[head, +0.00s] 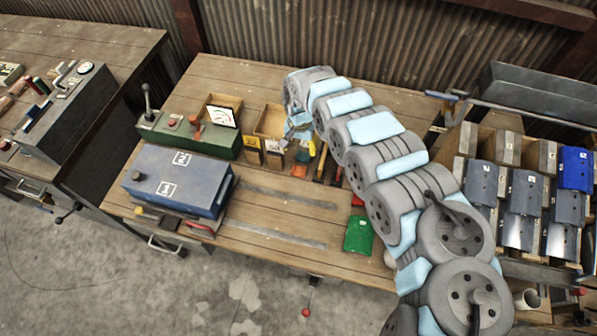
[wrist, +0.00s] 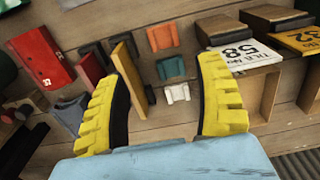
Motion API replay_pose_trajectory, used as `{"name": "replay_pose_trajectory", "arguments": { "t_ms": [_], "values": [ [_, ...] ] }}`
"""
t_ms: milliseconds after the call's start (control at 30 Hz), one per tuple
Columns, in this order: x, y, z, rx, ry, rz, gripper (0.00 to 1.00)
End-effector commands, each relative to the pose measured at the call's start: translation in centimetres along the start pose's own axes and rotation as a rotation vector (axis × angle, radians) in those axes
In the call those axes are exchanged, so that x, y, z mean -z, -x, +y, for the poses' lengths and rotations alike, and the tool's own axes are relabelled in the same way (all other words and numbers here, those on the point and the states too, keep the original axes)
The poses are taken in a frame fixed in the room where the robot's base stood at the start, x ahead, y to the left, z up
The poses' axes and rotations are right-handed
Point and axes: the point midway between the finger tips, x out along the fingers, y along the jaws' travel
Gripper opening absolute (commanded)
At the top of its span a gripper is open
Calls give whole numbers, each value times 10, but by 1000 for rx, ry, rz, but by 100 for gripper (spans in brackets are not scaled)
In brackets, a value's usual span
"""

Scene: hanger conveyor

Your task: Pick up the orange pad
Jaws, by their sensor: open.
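The orange pad (wrist: 162,37) lies on the wooden bench top in the wrist view, at the top of a short column with a teal pad (wrist: 172,67) and a white pad (wrist: 177,93). A small orange patch (head: 299,171) in the head view looks like the same pad. My gripper (wrist: 164,54) is open, with its yellow ribbed fingers spread wide on either side of the column. Nothing is between the fingers in their grip. The orange pad shows just beyond the fingertips, apart from them. My arm hides part of this area in the head view.
An upright yellow-brown block (wrist: 129,62) stands close to the left finger. A red box (wrist: 41,62) is farther left. Wooden boxes with number plates (wrist: 241,58) stand at right. A blue case (head: 177,181) and a green panel (head: 358,235) lie on the bench.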

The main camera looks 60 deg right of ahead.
Motion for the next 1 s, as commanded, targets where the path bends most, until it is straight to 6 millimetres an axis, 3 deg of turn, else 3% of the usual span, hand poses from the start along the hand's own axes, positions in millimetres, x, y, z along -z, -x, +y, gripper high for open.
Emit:
{"name": "replay_pose_trajectory", "arguments": {
  "t_ms": [800,1000],
  "values": [
    [1,-89,-2,3,1,3,70],
    [2,-97,-2,2,1,5,70]
  ]
}}
